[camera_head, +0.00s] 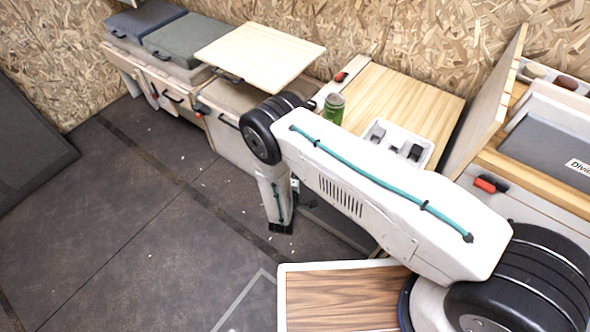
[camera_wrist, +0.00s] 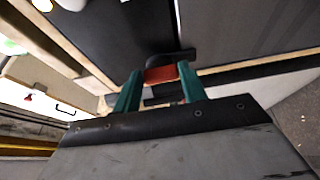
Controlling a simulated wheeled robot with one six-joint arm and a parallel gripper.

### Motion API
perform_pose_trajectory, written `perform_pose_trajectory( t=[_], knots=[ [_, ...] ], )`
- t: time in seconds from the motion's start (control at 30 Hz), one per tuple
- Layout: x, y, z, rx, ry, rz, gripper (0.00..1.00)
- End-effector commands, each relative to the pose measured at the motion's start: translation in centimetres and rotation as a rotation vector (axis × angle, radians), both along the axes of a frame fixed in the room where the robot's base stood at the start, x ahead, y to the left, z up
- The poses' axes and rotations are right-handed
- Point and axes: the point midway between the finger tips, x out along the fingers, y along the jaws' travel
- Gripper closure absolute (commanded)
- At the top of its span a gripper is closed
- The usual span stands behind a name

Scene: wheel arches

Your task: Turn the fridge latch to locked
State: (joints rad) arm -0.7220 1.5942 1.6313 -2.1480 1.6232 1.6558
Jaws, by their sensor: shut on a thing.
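The fridge latch (camera_wrist: 160,74) shows in the wrist view as a red-orange piece with a black part behind it, at the seam between two dark panels (camera_wrist: 85,38). My gripper (camera_wrist: 159,88) has one teal finger on each side of the red piece and is shut on it. The red piece lies roughly crosswise between the fingers. Its exact turn angle is hard to tell because the fingers and gripper body cover part of it. In the head view my arm reaches out and down, and the latch is not visible there.
A light wood counter (camera_head: 405,98) with a green can (camera_head: 334,108) and a white tray (camera_head: 424,143) stands behind my arm. A raised wooden panel (camera_head: 490,110) is at the right. Low cabinets (camera_head: 180,88) line the back left. The dark floor (camera_head: 110,230) at left is clear.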

Motion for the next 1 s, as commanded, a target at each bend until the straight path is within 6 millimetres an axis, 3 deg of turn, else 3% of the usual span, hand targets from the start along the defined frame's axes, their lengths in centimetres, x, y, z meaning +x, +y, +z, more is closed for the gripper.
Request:
perform_pose_trajectory(
  t=[0.07,0.1,0.17,0.47,0.8,1.0],
  knots=[
    [0.1,-0.1,0.1,0.002,-0.004,-0.004,0.81],
    [0.1,-0.1,0.1,0.002,-0.003,-0.004,0.47],
    [0.1,-0.1,0.1,0.001,-0.002,-0.003,0.36],
    [-0.2,0.1,0.0,0.0,0.0,0.001,0.36],
    [-5.2,1.6,0.0,-0.002,0.0,0.004,0.36],
    [-7.1,2.1,0.0,0.001,-0.001,0.0,0.36]
  ],
)
